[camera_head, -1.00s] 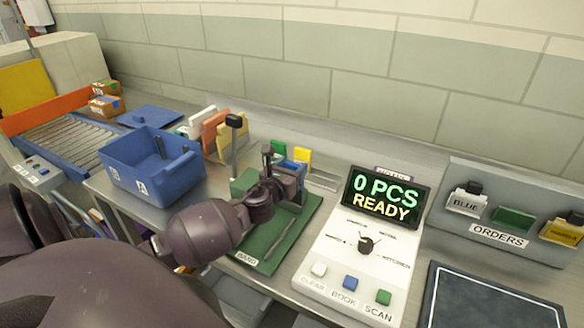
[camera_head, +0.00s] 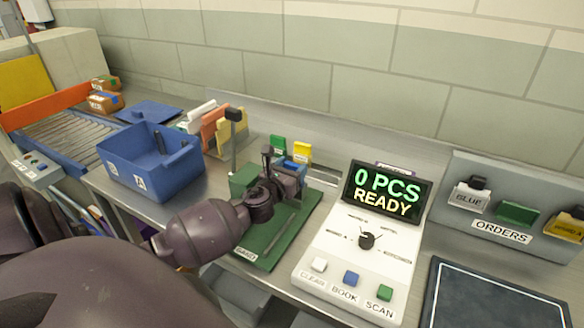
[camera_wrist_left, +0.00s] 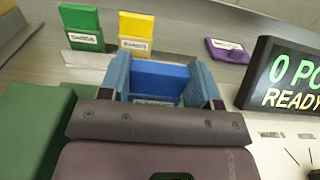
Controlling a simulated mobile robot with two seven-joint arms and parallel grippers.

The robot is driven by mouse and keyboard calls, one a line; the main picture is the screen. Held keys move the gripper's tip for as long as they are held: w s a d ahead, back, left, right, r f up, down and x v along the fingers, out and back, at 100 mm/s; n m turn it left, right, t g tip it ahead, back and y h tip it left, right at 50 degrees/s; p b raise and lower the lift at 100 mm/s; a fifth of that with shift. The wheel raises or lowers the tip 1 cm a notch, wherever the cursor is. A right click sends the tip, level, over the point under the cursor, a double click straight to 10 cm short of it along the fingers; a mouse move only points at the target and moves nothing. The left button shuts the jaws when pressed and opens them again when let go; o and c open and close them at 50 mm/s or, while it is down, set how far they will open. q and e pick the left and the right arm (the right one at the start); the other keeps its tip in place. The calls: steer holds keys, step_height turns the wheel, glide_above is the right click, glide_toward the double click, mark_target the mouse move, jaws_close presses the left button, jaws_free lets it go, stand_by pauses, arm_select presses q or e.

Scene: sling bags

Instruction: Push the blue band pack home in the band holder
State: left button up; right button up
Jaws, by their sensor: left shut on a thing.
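The blue band pack (camera_wrist_left: 160,78) sits between the two blue-padded fingers of my left gripper (camera_wrist_left: 162,88) in the left wrist view. The gripper is shut on it. In the head view my left gripper (camera_head: 284,176) is low over the green band station (camera_head: 290,222), and only a little blue shows between its fingers. A green block (camera_head: 243,180) of the station stands just left of the gripper; it also fills the left of the wrist view (camera_wrist_left: 35,130). The gripper hides the pack's lower end, so I cannot tell how deep it sits in the holder. My right gripper is out of view.
A green pack (camera_wrist_left: 80,26) and a yellow pack (camera_wrist_left: 136,32) stand behind the gripper. A blue bin (camera_head: 150,165) and a black-topped post (camera_head: 233,135) are to the left. The console screen (camera_head: 388,192) reads "0 PCS READY". The orders rack (camera_head: 505,210) is at right.

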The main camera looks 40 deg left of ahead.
arm_select(q)
steer(key=shift+f, duration=0.25)
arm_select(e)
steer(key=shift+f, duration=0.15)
arm_select(q)
steer(key=o, duration=0.9)
steer(key=shift+o, duration=0.6)
steer(key=v, duration=1.1)
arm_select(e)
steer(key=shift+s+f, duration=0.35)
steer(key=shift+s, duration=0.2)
arm_select(q)
steer(key=shift+r, duration=0.1)
steer(key=shift+d, duration=0.1)
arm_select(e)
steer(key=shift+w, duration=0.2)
